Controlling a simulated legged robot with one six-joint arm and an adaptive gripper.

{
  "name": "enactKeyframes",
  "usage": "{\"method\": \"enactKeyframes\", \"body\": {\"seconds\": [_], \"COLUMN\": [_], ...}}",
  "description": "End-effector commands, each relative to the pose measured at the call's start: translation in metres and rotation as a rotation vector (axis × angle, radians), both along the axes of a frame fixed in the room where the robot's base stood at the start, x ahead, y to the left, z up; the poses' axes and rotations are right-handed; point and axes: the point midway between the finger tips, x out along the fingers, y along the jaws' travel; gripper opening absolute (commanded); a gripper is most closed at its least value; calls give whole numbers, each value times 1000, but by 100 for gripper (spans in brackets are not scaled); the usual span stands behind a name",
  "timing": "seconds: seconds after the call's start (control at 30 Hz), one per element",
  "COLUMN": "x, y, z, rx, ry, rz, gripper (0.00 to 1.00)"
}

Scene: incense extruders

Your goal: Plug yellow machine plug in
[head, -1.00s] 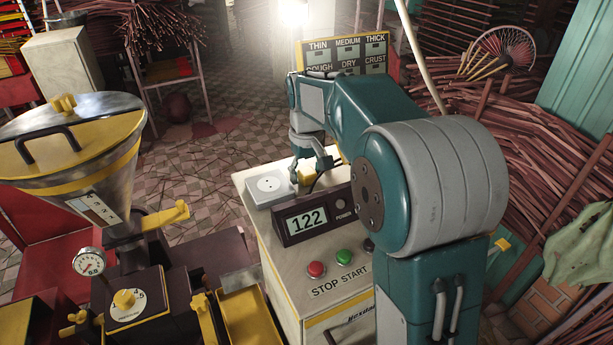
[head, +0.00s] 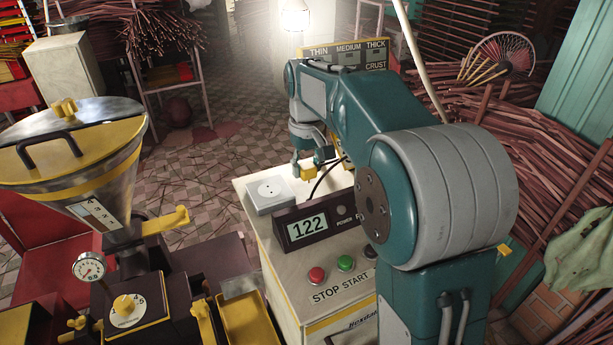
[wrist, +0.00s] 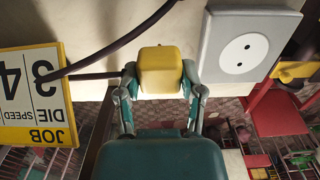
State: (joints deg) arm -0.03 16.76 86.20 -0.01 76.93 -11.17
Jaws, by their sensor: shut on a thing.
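The yellow plug (head: 309,173) is held by my gripper (head: 310,164) above the top of the white machine cabinet, with its dark cable curving away to the right. In the wrist view my gripper (wrist: 160,88) is shut on the yellow plug (wrist: 160,68), one finger on each side. The grey socket box (head: 270,196) with a round white outlet sits on the cabinet top, left of and below the plug.
A hopper machine (head: 75,160) stands at left. A yellow job card (wrist: 35,95) shows in the wrist view.

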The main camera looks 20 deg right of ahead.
Motion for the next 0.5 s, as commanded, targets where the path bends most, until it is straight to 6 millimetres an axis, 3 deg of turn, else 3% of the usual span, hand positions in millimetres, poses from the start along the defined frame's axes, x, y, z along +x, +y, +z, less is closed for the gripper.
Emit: {"method": "enactKeyframes", "body": {"seconds": [0.27,0.5], "x": [-45,-95], "y": [24,50], "z": [60,82], "rx": [1,0], "ry": [-4,-1], "rz": [3,4], "gripper": [8,8]}}
